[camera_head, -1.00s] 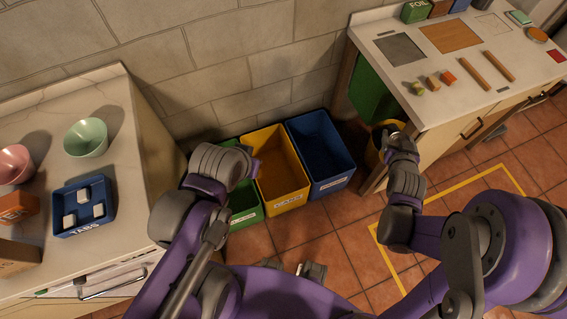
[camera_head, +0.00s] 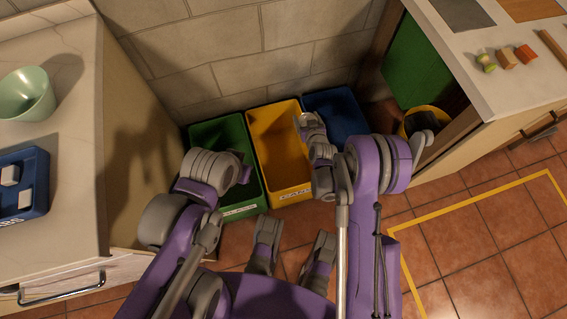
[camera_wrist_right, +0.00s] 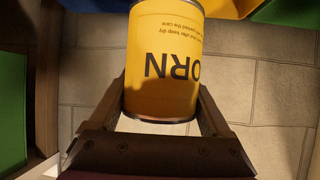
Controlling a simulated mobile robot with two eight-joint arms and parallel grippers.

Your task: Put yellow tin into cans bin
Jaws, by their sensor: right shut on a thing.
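The yellow tin (camera_wrist_right: 165,55), with upside-down dark lettering ending in ORN, is between the fingers of my right gripper (camera_wrist_right: 163,105) in the right wrist view. That gripper is shut on it. In the head view my right gripper (camera_head: 308,125) is over the right side of the yellow cans bin (camera_head: 268,125), and the tin cannot be made out there. The bin stands on the floor between a green and a blue bin. My left gripper (camera_head: 243,174) is above the green bin; its fingers are too hidden to judge.
The green bin (camera_head: 255,198) and the blue bin (camera_head: 345,100) flank the yellow one, against the stone wall. A counter with a green bowl (camera_head: 25,95) is at left. A worktop (camera_head: 480,75) is at right, with a yellow bucket (camera_head: 425,120) beside it.

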